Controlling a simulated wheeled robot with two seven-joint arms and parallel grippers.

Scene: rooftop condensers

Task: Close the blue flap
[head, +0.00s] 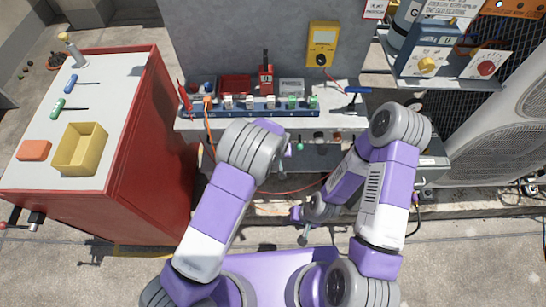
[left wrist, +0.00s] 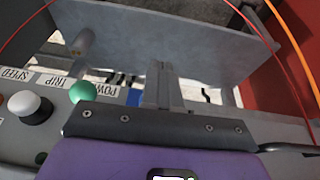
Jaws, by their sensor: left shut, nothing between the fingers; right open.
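I cannot single out the blue flap with certainty. In the left wrist view a blue-grey plate (left wrist: 190,45) with a round peg (left wrist: 82,40) stands beyond my left gripper (left wrist: 161,70), whose fingers are together and empty. A small blue patch (left wrist: 133,97) shows beside the fingers, mostly hidden by the hand. In the head view my left forearm hides most of the left hand at the workbench's front. My right gripper (head: 305,235) is open and empty, low in front of the bench.
A green button (left wrist: 83,92) and a black-and-white knob (left wrist: 30,107) sit close to the left hand on a labelled panel. The red cabinet (head: 160,140) stands left, with a yellow bin (head: 80,148) on top.

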